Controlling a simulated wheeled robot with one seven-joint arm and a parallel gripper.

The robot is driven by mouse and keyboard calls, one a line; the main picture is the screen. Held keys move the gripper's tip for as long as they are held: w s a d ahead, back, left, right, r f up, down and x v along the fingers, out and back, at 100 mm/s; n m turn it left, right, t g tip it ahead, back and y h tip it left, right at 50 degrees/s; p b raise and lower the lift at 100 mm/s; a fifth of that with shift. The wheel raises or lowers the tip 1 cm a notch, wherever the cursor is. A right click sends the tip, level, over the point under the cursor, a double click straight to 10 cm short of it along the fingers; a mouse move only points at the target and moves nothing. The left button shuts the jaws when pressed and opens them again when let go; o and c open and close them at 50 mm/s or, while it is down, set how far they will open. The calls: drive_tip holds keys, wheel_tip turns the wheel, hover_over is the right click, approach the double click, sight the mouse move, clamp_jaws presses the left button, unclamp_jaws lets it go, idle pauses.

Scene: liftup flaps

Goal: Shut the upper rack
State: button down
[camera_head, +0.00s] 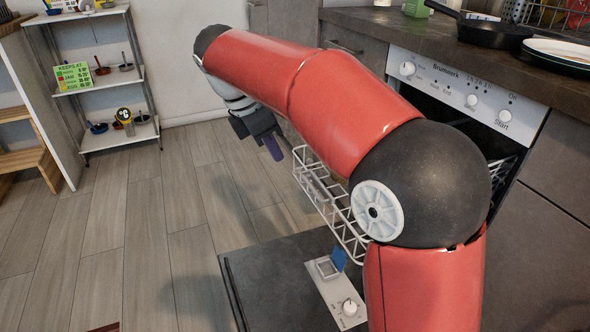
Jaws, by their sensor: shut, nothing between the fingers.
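The upper rack (318,197) is a white wire basket. It sticks out of the dishwasher (462,90) under the counter, above the lowered door (262,280). My red arm hides much of the rack and most of the dishwasher opening. My gripper (272,148) is shut and empty, pointing down just beyond the rack's outer left end. I cannot tell from this view whether it touches the rack.
The counter (400,27) above holds a dark pan (492,33) and a plate (562,50). A shelf unit (98,88) stands at the back left, with a wooden step stool (30,160) beside it. The wooden floor (150,240) left of the door is clear.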

sight(309, 174)
drive_tip(key=shift+w+d+f+b, duration=0.45)
drive_tip(key=shift+d+f+b, duration=0.15)
drive_tip(key=shift+d+f, duration=0.75)
drive_tip(key=shift+w+d+f+b, duration=0.5)
drive_tip(key=shift+d+f, duration=0.55)
drive_tip(key=shift+f, duration=0.55)
drive_tip(key=shift+w+d+f+b, duration=0.35)
drive_tip(key=shift+d+f+b, duration=0.35)
drive_tip(key=shift+d+f, duration=0.65)
drive_tip(key=shift+a+f, duration=0.1)
